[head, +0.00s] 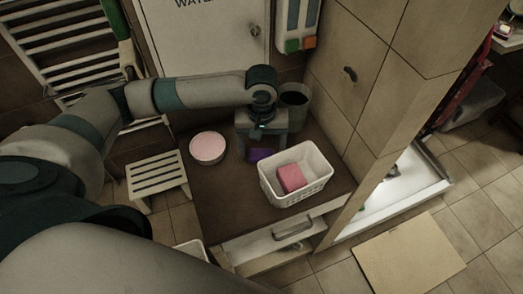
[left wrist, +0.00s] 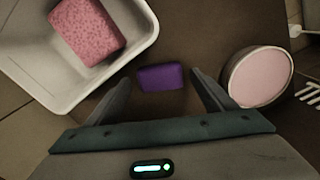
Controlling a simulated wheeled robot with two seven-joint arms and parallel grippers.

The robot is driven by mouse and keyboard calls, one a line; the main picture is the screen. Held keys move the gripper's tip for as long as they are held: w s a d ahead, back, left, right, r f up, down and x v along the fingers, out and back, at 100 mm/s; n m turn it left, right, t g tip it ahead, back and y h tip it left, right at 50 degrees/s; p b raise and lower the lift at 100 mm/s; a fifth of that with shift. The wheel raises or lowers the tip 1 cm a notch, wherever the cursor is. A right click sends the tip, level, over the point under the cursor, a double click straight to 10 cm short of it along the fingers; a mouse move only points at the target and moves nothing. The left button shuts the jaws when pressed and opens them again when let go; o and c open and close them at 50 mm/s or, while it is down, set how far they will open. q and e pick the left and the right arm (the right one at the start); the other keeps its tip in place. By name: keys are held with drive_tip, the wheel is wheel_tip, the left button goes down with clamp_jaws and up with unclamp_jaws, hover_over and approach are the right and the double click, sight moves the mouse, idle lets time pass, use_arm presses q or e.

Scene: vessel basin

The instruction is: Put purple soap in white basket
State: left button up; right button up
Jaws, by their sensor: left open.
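The purple soap (head: 260,154) lies on the brown cabinet top, left of the white basket (head: 317,186). It also shows in the left wrist view (left wrist: 161,77), between and just beyond my open fingers. My left gripper (head: 262,146) is open, pointing down over the soap and apart from it as far as I can see. The white basket holds a pink sponge-like block (head: 290,178); its rim shows in the left wrist view (left wrist: 146,38). My right gripper is not in view.
A round bowl with pink contents (head: 207,148) stands left of the soap. A dark grey bin or cup (head: 294,96) stands behind my gripper, near the tiled wall. A slatted white stool (head: 157,177) is to the left. Bare cabinet top (head: 225,205) lies in front of the bowl.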

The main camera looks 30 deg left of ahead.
sight(262, 153)
use_arm(q)
wheel_tip(262, 153, up, 11)
drive_tip(key=b, duration=0.1)
drive_tip(key=shift+b, duration=0.4)
